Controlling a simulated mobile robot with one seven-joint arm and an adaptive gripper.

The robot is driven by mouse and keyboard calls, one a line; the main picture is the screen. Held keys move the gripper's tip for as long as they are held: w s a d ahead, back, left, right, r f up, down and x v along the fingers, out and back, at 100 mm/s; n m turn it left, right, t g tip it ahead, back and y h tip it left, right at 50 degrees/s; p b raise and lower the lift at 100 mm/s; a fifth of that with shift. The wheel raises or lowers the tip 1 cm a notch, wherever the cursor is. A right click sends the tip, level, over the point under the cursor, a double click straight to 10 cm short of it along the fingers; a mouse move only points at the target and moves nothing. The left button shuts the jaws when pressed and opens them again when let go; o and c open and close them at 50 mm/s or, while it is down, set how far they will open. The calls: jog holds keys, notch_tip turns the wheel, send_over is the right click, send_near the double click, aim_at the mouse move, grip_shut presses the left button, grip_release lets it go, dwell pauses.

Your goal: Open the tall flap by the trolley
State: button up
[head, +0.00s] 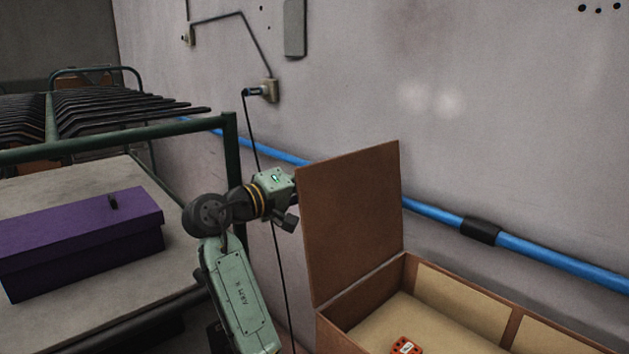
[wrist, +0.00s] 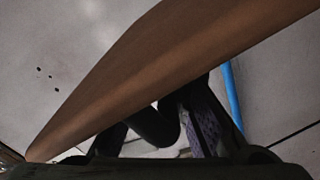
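The tall flap (head: 350,222) is a brown panel on the left side of an open brown box (head: 365,296). It stands roughly upright, tilted slightly. My gripper (head: 289,219) is at the flap's left face, and the flap hides part of it in the head view. In the wrist view the flap (wrist: 150,75) crosses the picture as a broad brown band, with my dark gripper fingers (wrist: 172,126) close below it. The flap's edge covers the fingertips there, so contact and finger opening are unclear. The trolley (head: 232,150), with a green frame, stands left of my arm.
A purple box (head: 80,240) lies on the trolley's shelf, below a row of dark bars (head: 110,108). A blue pipe (head: 440,213) runs along the wall behind the box. A red item (head: 404,347) lies inside the box. A dark cable (head: 262,160) hangs near my wrist.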

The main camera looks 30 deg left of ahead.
jog(key=shift+o, duration=1.1)
jog(key=shift+w+d+f, duration=0.15)
jog(key=shift+w+d, duration=0.1)
jog(key=shift+d, duration=0.05)
notch_tip(320, 180, up, 10)
jog(key=shift+a, duration=0.1)
jog(key=shift+s+r, duration=0.1)
jog(key=shift+r, duration=0.1)
